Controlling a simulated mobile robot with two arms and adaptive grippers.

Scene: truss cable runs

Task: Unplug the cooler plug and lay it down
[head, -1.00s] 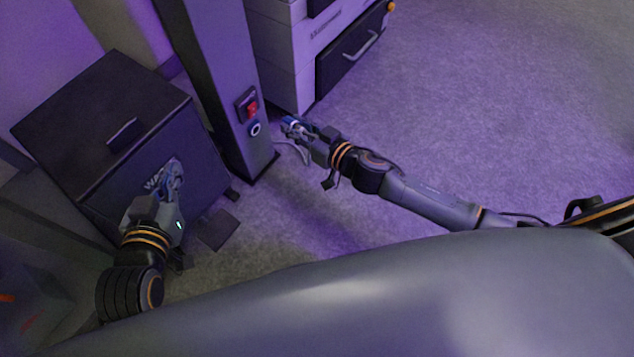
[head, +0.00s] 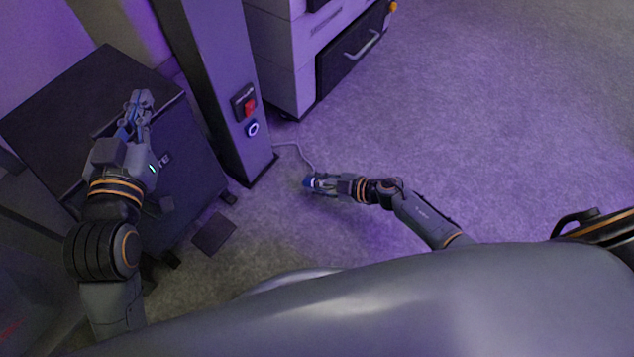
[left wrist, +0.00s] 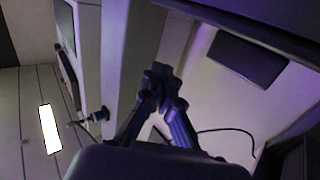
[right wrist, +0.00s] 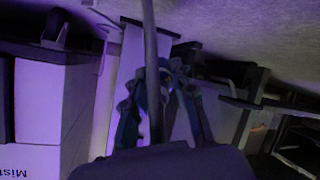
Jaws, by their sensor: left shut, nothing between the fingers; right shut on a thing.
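My right gripper (head: 311,183) is shut on the blue and white cooler plug (head: 313,181) and holds it over the carpet, apart from the post. A pale cable (head: 301,154) runs from it back towards the post's far side. The round blue-ringed socket (head: 252,129) on the post has nothing in it. In the right wrist view the right gripper's fingers (right wrist: 165,75) close around the plug, which they mostly hide, and the cable (right wrist: 150,40) crosses there. My left gripper (head: 140,98) is shut and empty over the dark waste bin; its fingers (left wrist: 163,78) show together in the left wrist view.
The grey post (head: 215,90) carries a red switch (head: 249,106) above the socket. The dark waste bin (head: 60,105) stands left of it. A pale cabinet with a dark handled door (head: 350,60) stands behind. Open carpet (head: 450,120) lies to the right.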

